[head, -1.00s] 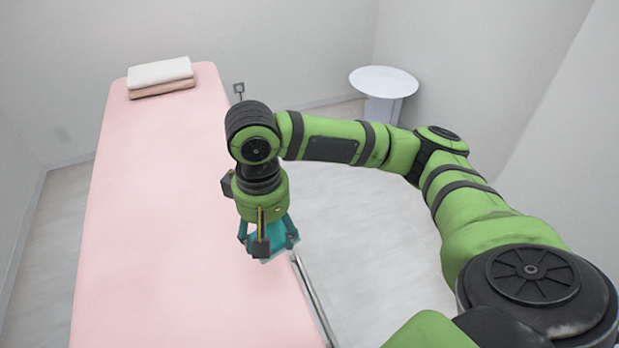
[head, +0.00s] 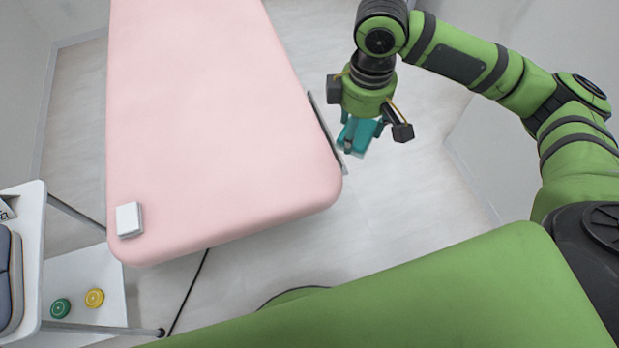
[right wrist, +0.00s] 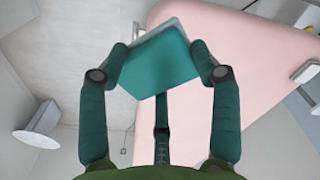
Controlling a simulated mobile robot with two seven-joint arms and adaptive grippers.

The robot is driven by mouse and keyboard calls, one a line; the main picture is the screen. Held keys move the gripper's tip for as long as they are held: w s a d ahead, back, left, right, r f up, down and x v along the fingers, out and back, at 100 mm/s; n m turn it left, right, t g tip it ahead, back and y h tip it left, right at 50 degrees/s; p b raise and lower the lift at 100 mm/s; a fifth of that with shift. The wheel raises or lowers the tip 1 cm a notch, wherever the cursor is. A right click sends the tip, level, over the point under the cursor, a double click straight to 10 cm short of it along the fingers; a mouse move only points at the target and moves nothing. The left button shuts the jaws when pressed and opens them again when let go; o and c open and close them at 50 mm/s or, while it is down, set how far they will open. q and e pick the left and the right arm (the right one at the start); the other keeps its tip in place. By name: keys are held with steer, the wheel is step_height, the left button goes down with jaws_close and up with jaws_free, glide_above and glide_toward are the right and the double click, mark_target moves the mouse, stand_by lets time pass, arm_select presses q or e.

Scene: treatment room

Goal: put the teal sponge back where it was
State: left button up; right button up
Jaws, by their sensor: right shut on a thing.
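The teal sponge (head: 353,136) is held by my right gripper (head: 361,128), to the right of the pink treatment bed's edge and above the floor. In the right wrist view the teal sponge (right wrist: 158,60) sits between the fingers of the right gripper (right wrist: 157,62), with a paler face along its far edge. The pink bed (head: 215,110) fills the middle of the head view. My left gripper is in neither view.
A small white box (head: 129,219) lies on the near left corner of the bed. A white cart (head: 84,278) at the left carries a green disc (head: 60,308) and a yellow disc (head: 95,298). A metal rail (head: 326,128) runs along the bed's right side.

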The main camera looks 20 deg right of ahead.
step_height(320, 180, down, 10)
steer(key=w+d+n+b, duration=0.1)
steer(key=d+n+b, duration=0.2)
steer(key=n+b, duration=0.35)
steer(key=n, duration=0.3)
glide_above(312, 169)
step_height(312, 169, down, 8)
steer(key=shift+d+r, duration=0.1)
steer(key=shift+r, duration=0.15)
steer(key=shift+w+f, duration=0.1)
steer(key=shift+f, duration=0.05)
step_height(312, 169, down, 4)
steer(key=shift+r+b, duration=0.1)
steer(key=shift+b, duration=0.2)
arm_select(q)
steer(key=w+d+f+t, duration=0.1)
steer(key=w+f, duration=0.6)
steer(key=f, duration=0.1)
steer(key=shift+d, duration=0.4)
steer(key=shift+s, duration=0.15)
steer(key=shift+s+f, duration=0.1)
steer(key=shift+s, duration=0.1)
arm_select(e)
steer(key=o, duration=1.1)
steer(key=shift+f, duration=0.2)
